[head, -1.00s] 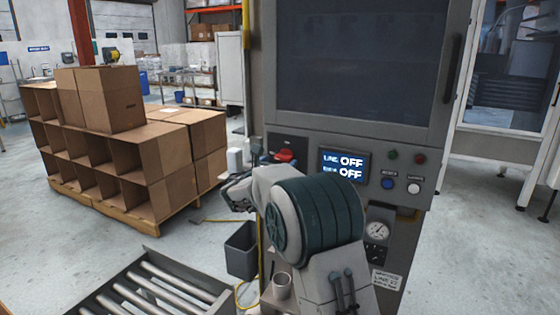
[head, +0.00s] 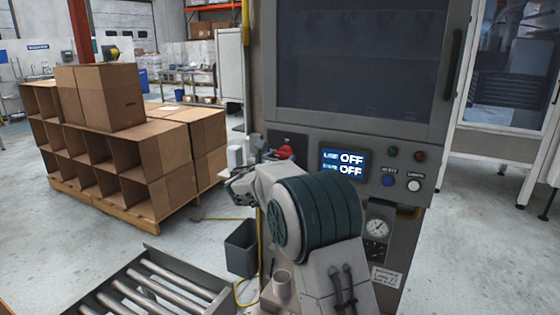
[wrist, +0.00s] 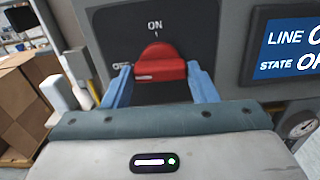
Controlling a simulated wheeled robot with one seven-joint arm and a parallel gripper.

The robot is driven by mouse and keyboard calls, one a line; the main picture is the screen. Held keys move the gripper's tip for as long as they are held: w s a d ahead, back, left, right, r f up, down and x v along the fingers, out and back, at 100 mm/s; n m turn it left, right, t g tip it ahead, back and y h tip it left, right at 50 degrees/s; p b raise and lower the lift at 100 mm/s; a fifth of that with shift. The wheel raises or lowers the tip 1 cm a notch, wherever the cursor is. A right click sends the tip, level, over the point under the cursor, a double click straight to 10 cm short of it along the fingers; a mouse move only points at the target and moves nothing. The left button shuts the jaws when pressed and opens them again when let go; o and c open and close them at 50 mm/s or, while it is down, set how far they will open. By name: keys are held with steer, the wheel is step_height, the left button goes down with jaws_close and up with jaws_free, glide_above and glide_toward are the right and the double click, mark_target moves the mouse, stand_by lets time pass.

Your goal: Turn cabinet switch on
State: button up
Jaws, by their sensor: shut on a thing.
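The cabinet switch is a red rotary knob (wrist: 160,66) on a dark plate, with ON printed above it and a partly covered OFF label at its left. A white mark shows at the knob's lower left. In the wrist view my gripper (wrist: 159,72) has its blue fingers on either side of the knob, shut on it. In the head view the red knob (head: 285,152) shows just above my wrist, which hides the fingertips. The display (head: 345,163) reads OFF on both lines.
Blue and white buttons (head: 414,185) and small green and red lamps sit right of the display. A gauge (head: 377,228) is below. Stacked cardboard boxes (head: 110,95) stand at left. A roller conveyor (head: 160,285) and grey bin (head: 241,248) are at lower left.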

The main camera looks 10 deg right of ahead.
steer(key=m+b, duration=0.4)
steer(key=b, duration=0.1)
steer(key=m+b, duration=0.5)
steer(key=b, duration=0.1)
steer(key=m+b, duration=0.4)
steer(key=b, duration=0.2)
steer(key=shift+a+f, duration=0.1)
steer(key=shift+f, duration=0.2)
steer(key=shift+r+m+b, duration=0.2)
steer(key=shift+m+b, duration=1.5)
steer(key=shift+m, duration=0.5)
steer(key=shift+r, duration=0.1)
steer(key=o, duration=1)
